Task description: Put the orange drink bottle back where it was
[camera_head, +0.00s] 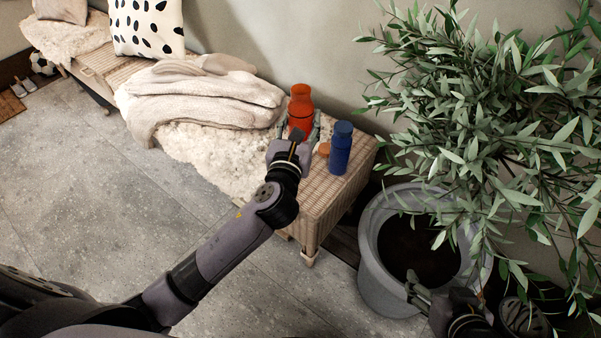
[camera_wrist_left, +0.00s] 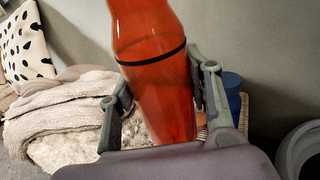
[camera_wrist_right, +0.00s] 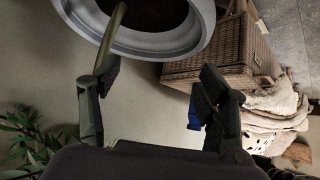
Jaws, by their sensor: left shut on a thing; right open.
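The orange drink bottle (camera_head: 300,108) is upright over the right part of the wicker bench (camera_head: 322,200). My left gripper (camera_head: 294,134) is shut on it, and the left wrist view shows the bottle (camera_wrist_left: 158,75) between both fingers. Whether its base touches the bench is hidden by the gripper. My right gripper (camera_head: 433,300) is low in front of the plant pot, at the lower right. In the right wrist view its fingers (camera_wrist_right: 150,100) are apart with nothing held between them.
A blue bottle (camera_head: 341,148) and a small orange object (camera_head: 324,149) stand close right of my left gripper. A knitted blanket (camera_head: 195,95) and fleece (camera_head: 215,150) cover the bench to the left. A grey pot (camera_head: 380,270) with a leafy plant (camera_head: 490,130) is at right.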

